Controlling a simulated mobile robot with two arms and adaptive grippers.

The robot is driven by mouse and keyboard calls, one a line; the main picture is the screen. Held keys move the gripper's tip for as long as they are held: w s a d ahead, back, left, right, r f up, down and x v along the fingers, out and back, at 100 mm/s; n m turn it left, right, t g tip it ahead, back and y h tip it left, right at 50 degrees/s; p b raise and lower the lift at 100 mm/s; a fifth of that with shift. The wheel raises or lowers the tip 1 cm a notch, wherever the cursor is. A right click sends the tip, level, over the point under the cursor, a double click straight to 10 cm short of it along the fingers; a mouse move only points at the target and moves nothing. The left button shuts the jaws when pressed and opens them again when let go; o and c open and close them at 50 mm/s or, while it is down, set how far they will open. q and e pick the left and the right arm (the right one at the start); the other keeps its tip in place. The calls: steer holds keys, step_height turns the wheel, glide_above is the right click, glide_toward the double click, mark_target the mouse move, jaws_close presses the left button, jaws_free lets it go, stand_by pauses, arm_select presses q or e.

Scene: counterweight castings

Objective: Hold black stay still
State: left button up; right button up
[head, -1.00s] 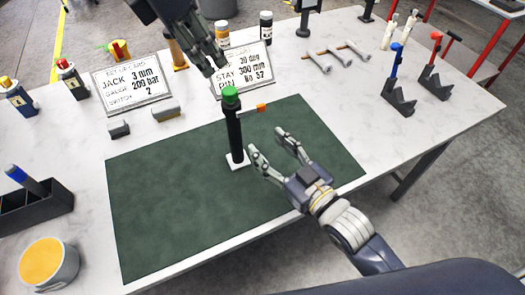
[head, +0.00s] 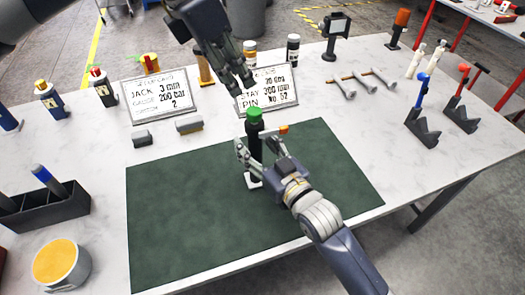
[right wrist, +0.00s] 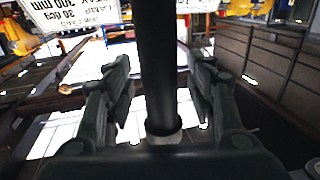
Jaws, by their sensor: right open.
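The black stay (head: 256,132) stands upright on the green mat (head: 190,220), with a green top, a small orange tab at its upper right and a white foot. My right gripper (head: 258,146) is open, with its fingers on either side of the stay. In the right wrist view the stay (right wrist: 158,65) runs between the two open fingers (right wrist: 159,72), with a gap on each side. My left gripper (head: 243,90) hangs above and behind the stay, close to the sign; whether its fingers are open is unclear.
A dark bin (head: 45,208) and an orange-topped tin (head: 60,265) are at left. Dark notched stands (head: 422,130) are at right. The mat's left half is clear.

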mark_target(254, 110)
jaws_close()
arm_select(q)
steer(key=o, duration=0.3)
steer(key=w+d+r+m+g+y, duration=0.2)
steer(key=d+m+y, duration=0.2)
steer(key=m, duration=0.7)
step_height(254, 110, down, 12)
steer(key=shift+a+r, duration=0.15)
steer(key=shift+r, duration=0.05)
steer(key=shift+c, duration=0.3)
